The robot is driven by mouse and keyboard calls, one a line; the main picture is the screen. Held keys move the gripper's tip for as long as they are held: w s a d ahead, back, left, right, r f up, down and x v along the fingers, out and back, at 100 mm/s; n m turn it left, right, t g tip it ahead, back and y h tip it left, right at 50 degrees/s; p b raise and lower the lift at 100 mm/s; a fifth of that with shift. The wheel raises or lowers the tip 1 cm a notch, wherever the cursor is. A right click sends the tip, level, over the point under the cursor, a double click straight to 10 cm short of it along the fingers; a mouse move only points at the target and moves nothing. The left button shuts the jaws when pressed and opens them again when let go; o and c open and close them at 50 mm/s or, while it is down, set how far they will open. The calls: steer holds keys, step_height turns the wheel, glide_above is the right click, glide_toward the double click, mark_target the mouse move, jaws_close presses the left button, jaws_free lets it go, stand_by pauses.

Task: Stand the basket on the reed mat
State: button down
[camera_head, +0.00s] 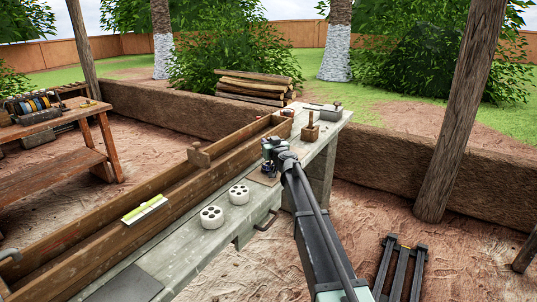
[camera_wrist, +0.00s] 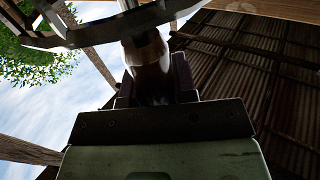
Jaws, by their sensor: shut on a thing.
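My gripper (camera_head: 273,148) is above the far part of the grey bench, small and dark in the head view. In the wrist view, its jaws are shut on a brown, rounded thing (camera_wrist: 147,62). A curved grey band (camera_wrist: 110,22) crosses above it. I cannot tell from these pieces whether this is the basket, and no basket shows plainly in the head view. A small brown flat patch (camera_head: 263,179) lies on the bench just below my gripper, partly hidden by my arm. It may be the reed mat.
Two white cylinders with holes (camera_head: 212,217) (camera_head: 239,194) stand on the bench. A long wooden trough (camera_head: 170,190) runs along its left side. A wooden block with a knob (camera_head: 310,131) stands beyond my gripper. A wooden post (camera_head: 461,115) rises at the right.

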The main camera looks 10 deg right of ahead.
steer(key=shift+p, duration=0.3)
steer(key=shift+f, duration=0.25)
steer(key=c, duration=0.9)
jaws_free()
steer(key=shift+r, duration=0.1)
